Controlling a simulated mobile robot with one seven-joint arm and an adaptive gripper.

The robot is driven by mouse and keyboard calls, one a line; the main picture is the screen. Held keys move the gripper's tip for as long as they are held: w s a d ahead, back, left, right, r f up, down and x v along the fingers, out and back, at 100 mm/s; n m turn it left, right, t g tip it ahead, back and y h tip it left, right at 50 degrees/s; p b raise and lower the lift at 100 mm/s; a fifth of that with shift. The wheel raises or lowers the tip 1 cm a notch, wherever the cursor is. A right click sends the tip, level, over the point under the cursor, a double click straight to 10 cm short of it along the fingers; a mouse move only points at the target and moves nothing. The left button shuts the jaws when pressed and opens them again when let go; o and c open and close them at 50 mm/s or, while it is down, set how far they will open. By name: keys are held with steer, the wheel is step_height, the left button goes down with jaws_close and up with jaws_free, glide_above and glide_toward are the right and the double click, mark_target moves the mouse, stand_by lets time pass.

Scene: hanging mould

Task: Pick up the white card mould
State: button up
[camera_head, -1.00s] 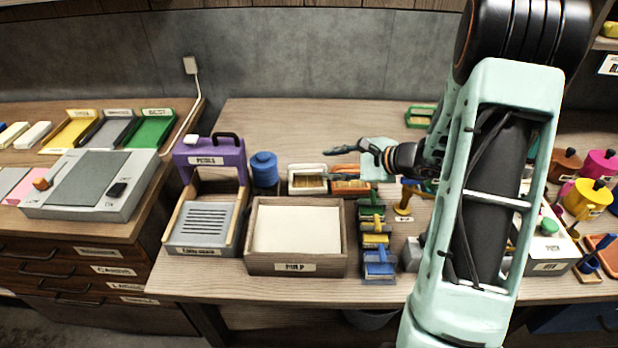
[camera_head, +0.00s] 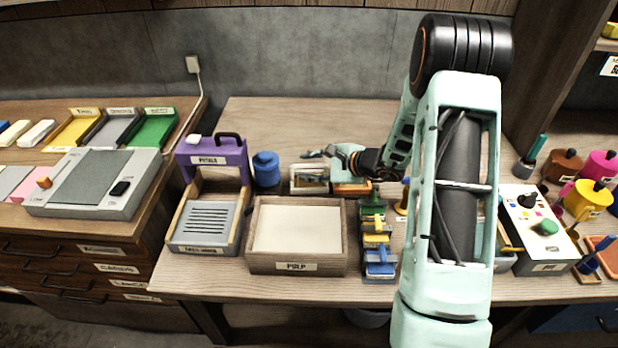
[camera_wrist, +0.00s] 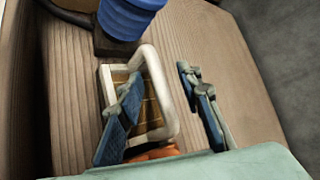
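The white card mould (camera_head: 308,190) is a small white rectangular frame with a brown slatted inside, standing on the bench behind the pulp vat. It also shows in the wrist view (camera_wrist: 158,85), tilted to my camera. My gripper (camera_head: 315,154) is just above the mould. In the wrist view my gripper (camera_wrist: 160,80) is open and empty. Its left finger overlaps the inside of the frame, and its right finger is past the frame's right side. One white side of the frame shows between the fingers. I cannot tell whether a finger touches it.
An orange mould (camera_head: 350,188) stands close to the right of the white one. A blue jar (camera_head: 265,168) stands to its left. The wooden pulp vat (camera_head: 297,265) is in front, and the purple petals holder (camera_head: 212,158) is farther left. The bench behind is clear.

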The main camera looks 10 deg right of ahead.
jaws_close()
steer(key=shift+s, duration=0.1)
stand_by(0.3)
